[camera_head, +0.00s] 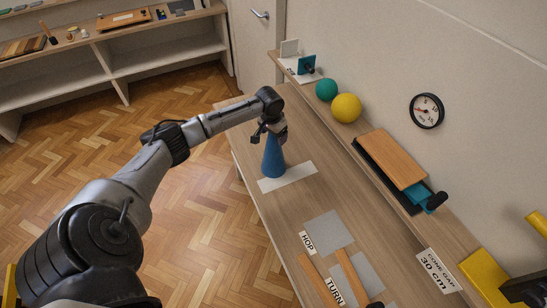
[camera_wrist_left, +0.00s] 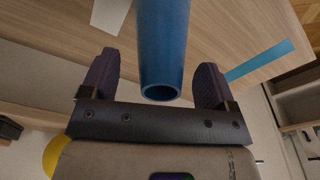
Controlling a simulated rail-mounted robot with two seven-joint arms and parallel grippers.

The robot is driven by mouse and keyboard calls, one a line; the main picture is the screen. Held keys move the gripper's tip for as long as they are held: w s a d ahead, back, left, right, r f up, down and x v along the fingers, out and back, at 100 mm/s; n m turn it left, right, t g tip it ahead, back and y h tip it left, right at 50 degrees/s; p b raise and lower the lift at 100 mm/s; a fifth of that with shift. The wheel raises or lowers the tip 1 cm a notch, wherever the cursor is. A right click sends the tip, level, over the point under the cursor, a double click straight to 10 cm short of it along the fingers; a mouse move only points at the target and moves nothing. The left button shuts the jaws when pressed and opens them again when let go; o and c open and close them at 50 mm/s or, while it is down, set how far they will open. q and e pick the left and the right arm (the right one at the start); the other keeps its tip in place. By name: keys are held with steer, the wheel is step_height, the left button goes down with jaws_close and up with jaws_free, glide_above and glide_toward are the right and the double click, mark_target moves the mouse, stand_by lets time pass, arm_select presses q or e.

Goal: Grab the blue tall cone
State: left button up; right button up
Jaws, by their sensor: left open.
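The blue tall cone (camera_head: 273,158) stands upright on the wooden table, beside or at the edge of a white strip (camera_head: 288,177). My left gripper (camera_head: 270,132) is at the cone's top in the head view. In the left wrist view the blue cone (camera_wrist_left: 164,50) lies between the two dark fingers of the left gripper (camera_wrist_left: 155,80), with a gap on each side. The left gripper is open. The cone's open narrow end faces the gripper's palm. My right gripper is not seen in either view.
A green ball (camera_head: 327,90) and a yellow ball (camera_head: 346,108) sit on the ledge along the wall. A wooden board (camera_head: 391,159) lies farther along it. Grey squares (camera_head: 327,230) and cards marked HOP (camera_head: 307,243) and TURN lie at the table's near end.

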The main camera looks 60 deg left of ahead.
arm_select(q)
steer(key=shift+f, duration=0.75)
steer(key=shift+a, duration=0.1)
steer(key=shift+c, duration=0.6)
steer(key=c, duration=1.2)
steer(key=shift+o, duration=0.2)
steer(key=shift+r, duration=0.1)
